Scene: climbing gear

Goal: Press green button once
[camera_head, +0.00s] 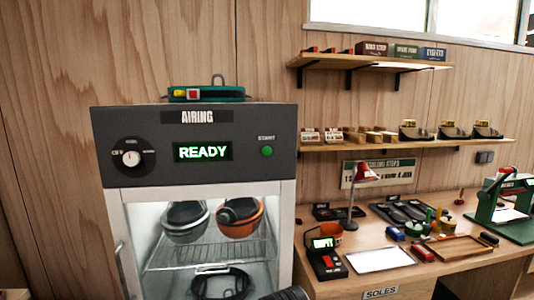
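The green button (267,151) is a small round button on the right of the dark control panel (220,175) of the airing cabinet, under a small "START" label. The panel's display (203,151) reads "READY" in green-white letters. A dial (131,158) sits at the panel's left. A dark rounded part, seemingly of my arm, shows at the bottom edge below the cabinet. My gripper's fingers are not in view, and nothing is seen touching the button.
Helmets (240,217) and a dark coiled item sit on wire racks inside the glass-fronted cabinet (283,235). A green-banded item (206,93) lies on top. A workbench (455,262) with lamp, trays and tools stands right, below two wall shelves. Space before the panel looks clear.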

